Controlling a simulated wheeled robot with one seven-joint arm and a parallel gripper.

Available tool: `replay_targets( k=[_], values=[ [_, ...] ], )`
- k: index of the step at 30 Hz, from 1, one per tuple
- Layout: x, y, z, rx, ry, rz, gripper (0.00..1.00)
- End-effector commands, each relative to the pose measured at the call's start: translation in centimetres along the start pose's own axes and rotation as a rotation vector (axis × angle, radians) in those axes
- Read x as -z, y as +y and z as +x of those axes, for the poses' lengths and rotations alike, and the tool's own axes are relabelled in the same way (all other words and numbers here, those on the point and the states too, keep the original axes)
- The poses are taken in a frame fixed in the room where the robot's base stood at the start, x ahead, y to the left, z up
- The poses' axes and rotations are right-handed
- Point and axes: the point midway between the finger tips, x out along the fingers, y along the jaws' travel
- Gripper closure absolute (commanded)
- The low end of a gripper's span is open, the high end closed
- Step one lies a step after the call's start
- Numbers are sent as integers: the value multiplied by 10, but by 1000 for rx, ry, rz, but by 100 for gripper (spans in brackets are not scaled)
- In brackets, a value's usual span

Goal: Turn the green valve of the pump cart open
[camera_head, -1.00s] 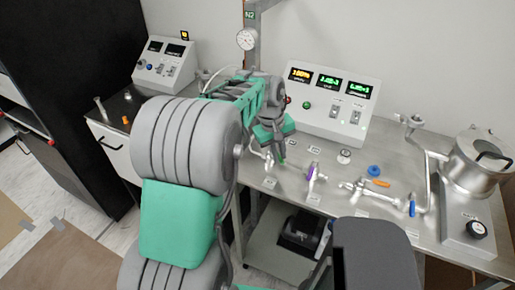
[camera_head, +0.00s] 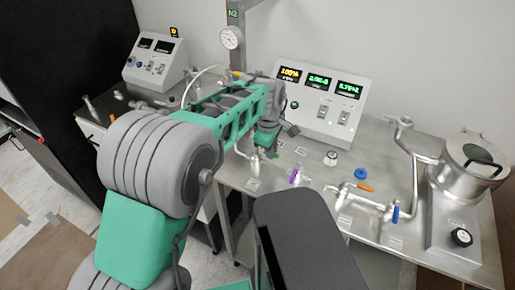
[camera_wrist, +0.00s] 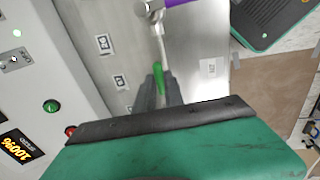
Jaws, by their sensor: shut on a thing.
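The green valve handle (camera_wrist: 158,76) shows in the wrist view, on a silver pipe fitting (camera_wrist: 150,10). It sits between the two dark fingers of my gripper (camera_wrist: 160,95), which is shut on it. The lower part of the handle is hidden between the fingers. In the head view my gripper (camera_head: 268,153) is low at the left end of the steel pump cart top (camera_head: 330,215), and the green handle is mostly hidden there.
A purple valve handle (camera_head: 294,176) stands close to the right of my gripper. Farther right are a blue handle (camera_head: 396,214), an orange handle (camera_head: 366,188) and a steel chamber (camera_head: 462,165). A control box (camera_head: 318,112) with lit displays stands behind. A gauge (camera_head: 231,38) hangs on a post.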

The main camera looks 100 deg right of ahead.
Motion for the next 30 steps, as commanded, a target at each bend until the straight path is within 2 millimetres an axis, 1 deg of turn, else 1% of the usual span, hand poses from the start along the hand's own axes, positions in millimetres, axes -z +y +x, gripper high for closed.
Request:
replay_targets(
  k=[5,15,16,23,24,30],
  values=[
    [-6,3,0,-1,3,-9,100],
    [-6,3,0,-2,2,-11,100],
    [-6,3,0,-2,2,-11,86],
    [-6,3,0,-1,2,-10,67],
    [-6,2,0,-1,2,-10,65],
    [-6,2,0,0,2,-9,65]
  ],
)
